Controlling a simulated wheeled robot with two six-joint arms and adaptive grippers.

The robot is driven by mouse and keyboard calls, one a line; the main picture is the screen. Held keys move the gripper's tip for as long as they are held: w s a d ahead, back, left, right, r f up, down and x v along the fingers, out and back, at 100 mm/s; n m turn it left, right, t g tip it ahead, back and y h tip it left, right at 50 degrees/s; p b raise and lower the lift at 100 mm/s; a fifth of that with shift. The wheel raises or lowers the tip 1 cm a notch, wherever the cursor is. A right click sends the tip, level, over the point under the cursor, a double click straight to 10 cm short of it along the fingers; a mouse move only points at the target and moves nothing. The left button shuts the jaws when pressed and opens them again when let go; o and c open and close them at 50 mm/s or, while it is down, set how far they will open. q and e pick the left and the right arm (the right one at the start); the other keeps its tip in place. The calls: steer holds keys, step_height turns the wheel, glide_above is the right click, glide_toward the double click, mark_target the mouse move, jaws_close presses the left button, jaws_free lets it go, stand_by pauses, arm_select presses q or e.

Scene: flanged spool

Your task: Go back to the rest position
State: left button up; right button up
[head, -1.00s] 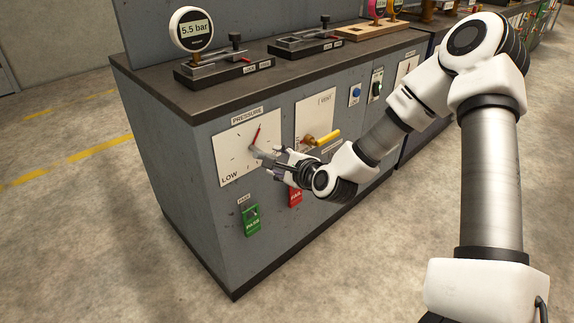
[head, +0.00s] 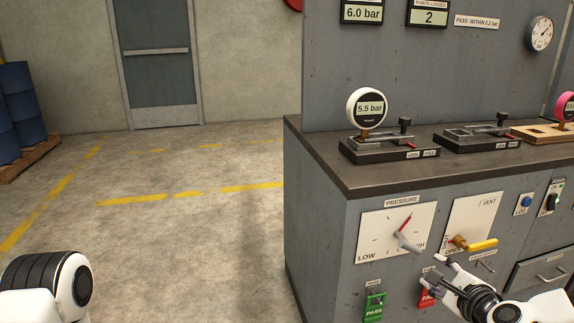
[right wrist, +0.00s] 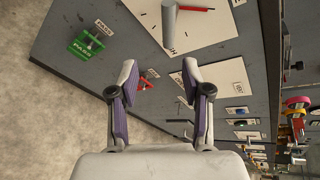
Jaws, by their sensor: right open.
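My right gripper (head: 440,272) is in front of the grey test bench, below the yellow vent lever (head: 480,245). In the right wrist view the gripper (right wrist: 160,73) is open, with nothing between its fingers. The pressure knob (head: 407,241) with its red pointer sits on a white dial plate (head: 372,236) marked LOW and HIGH, up and left of the gripper and apart from it. The knob (right wrist: 169,28) also shows beyond the fingertips in the right wrist view. Part of my left arm shows at the lower left; its gripper is out of view.
A green PASS switch (head: 374,306) and a partly hidden red switch (head: 427,297) are close to the right gripper. A round gauge (head: 369,108) reading 5.5 bar stands on the bench top (head: 330,160). Open floor (head: 190,250) lies left of the bench.

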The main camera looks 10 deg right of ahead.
steer(key=s+a+f+n+g, duration=0.3)
steer(key=s+f+n, duration=0.1)
steer(key=f, duration=0.6)
steer(key=s+a+f+n+g, duration=0.3)
steer(key=s+a+f+g, duration=0.15)
steer(key=f, duration=0.65)
steer(key=s+a+f+n+g+y, duration=0.1)
steer(key=s+a+f+n+g, duration=0.2)
steer(key=s+f+n, duration=0.45)
steer(key=s+a+f+n+g, duration=0.3)
steer(key=s+f+n+g, duration=0.1)
steer(key=s+n, duration=0.6)
step_height(320, 180, up, 25)
steer(key=p, duration=2.4)
steer(key=shift+w+a+r+t+p, duration=0.15)
steer(key=shift+w+t+p, duration=0.2)
steer(key=shift+w+p, duration=0.05)
steer(key=shift+s, duration=0.1)
